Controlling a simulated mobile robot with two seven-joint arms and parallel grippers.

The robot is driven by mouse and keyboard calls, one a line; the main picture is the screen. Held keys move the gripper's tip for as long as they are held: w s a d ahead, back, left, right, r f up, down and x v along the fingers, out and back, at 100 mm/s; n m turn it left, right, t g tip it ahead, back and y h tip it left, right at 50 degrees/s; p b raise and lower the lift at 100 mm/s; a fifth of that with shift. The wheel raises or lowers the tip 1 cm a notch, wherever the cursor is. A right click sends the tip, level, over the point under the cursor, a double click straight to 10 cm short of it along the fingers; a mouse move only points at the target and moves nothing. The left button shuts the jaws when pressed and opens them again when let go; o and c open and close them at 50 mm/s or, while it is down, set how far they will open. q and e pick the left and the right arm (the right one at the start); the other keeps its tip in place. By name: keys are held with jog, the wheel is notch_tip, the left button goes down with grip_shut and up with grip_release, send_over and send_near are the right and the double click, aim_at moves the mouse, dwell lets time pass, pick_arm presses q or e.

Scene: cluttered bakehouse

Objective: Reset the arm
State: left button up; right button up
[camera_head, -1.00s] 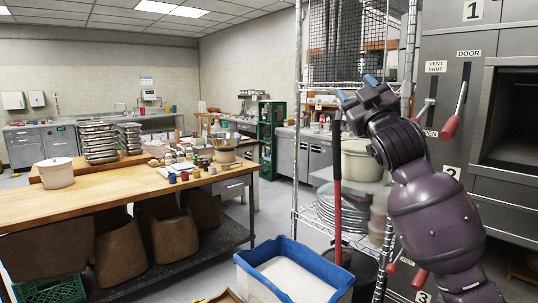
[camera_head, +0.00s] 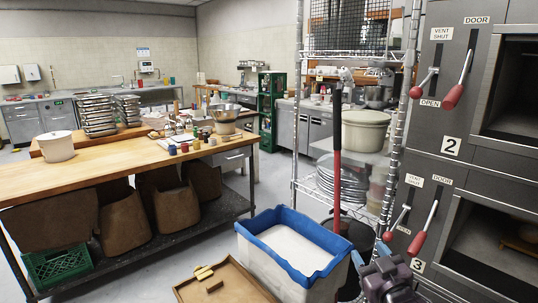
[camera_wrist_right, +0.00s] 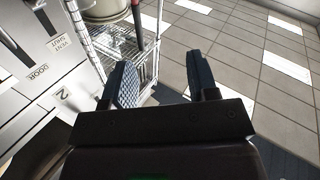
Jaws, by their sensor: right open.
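My right gripper (camera_head: 372,262) shows at the bottom of the head view, low in front of the oven and to the right of the blue-rimmed bin. In the right wrist view its two dark blue fingers (camera_wrist_right: 164,82) stand apart with nothing between them. Past the fingers are the tiled floor and part of the wire rack. Most of my right arm is below the head view's edge. My left gripper is not in view.
The oven stack (camera_head: 440,170) with red-knobbed levers stands close on the right. A wire rack (camera_head: 397,130) holds a lidded tub (camera_head: 365,132). A blue-rimmed bin (camera_head: 290,218) stands on the floor at the front.

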jog(key=s+d+f+m+g+h, duration=0.1)
jog(key=s+d+f+g, duration=0.1)
jog(key=s+f, duration=1.1)
jog(key=s+d+f+m+g+h, duration=0.2)
jog(key=s+f+g, duration=0.2)
jog(key=s+f, duration=0.9)
jog(key=shift+s+d+m+g, duration=0.3)
jog(key=shift+d+g, duration=0.1)
